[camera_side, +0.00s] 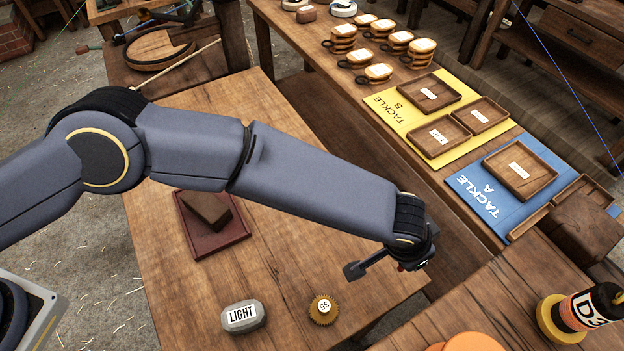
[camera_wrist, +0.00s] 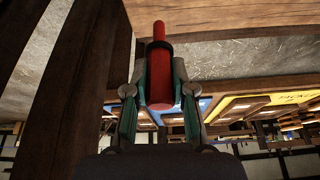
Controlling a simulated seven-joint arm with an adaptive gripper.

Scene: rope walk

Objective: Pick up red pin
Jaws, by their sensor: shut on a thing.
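The red pin (camera_wrist: 158,66) shows in the wrist view, a cylinder with a thinner end at the top. My gripper (camera_wrist: 160,84) is shut on it, with one finger on each side. In the side view my gripper (camera_side: 378,263) is at the end of my arm, by the right edge of the near wooden table. There the pin is mostly hidden by my wrist, and only a small red spot (camera_side: 401,268) shows beneath it.
A grey weight marked LIGHT (camera_side: 241,316) and a brass gear-shaped piece (camera_side: 324,308) lie on the near table (camera_side: 290,262). A dark red tray (camera_side: 213,243) holds a brown block. The yellow mat (camera_side: 389,105) and blue mat (camera_side: 468,190) hold wooden trays.

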